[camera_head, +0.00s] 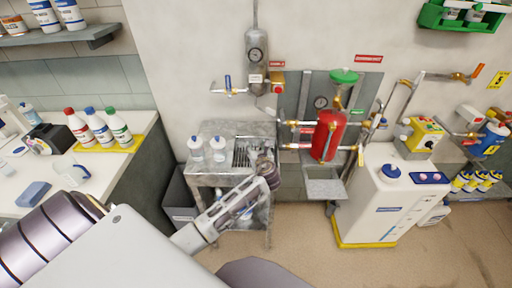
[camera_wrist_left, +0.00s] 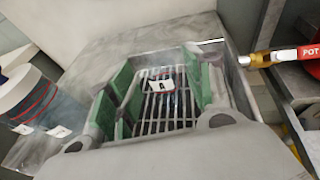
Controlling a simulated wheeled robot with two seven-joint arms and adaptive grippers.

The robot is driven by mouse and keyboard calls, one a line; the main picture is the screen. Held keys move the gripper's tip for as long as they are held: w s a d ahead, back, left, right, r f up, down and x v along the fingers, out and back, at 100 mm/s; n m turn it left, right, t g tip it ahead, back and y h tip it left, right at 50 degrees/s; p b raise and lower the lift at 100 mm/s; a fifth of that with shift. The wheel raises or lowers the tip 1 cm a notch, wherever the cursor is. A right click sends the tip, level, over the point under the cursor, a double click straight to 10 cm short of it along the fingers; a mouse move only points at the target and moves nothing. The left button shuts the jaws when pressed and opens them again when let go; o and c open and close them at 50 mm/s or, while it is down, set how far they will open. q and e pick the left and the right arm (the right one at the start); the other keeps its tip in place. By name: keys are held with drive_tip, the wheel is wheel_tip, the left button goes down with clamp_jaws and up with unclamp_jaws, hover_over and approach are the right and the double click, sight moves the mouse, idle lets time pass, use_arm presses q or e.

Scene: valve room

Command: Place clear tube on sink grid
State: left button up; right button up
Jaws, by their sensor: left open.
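A clear tube with a white label marked "A" (camera_wrist_left: 161,85) shows in the left wrist view, over the dark slots of the sink grid (camera_wrist_left: 168,118). Its transparent body is hard to make out. It appears to lie on the grid, between my fingers. My left gripper (camera_wrist_left: 158,85) is open, with its green-padded fingers apart on either side of the label. In the head view the left gripper (camera_head: 264,160) is over the right part of the metal sink stand, beside the grid (camera_head: 240,156). The tube cannot be made out there. My right gripper is not in view.
Two white bottles (camera_head: 207,150) stand on the left of the sink stand (camera_head: 207,179). Brass valves and a red cylinder (camera_head: 326,136) are on the wall to the right. A white machine (camera_head: 383,200) stands on the floor. A counter with capped bottles (camera_head: 98,127) is at left.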

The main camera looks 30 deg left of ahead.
use_arm(q)
drive_tip(key=v, duration=0.9)
drive_tip(key=shift+s+d, duration=0.2)
drive_tip(key=shift+s, duration=0.05)
idle(1.2)
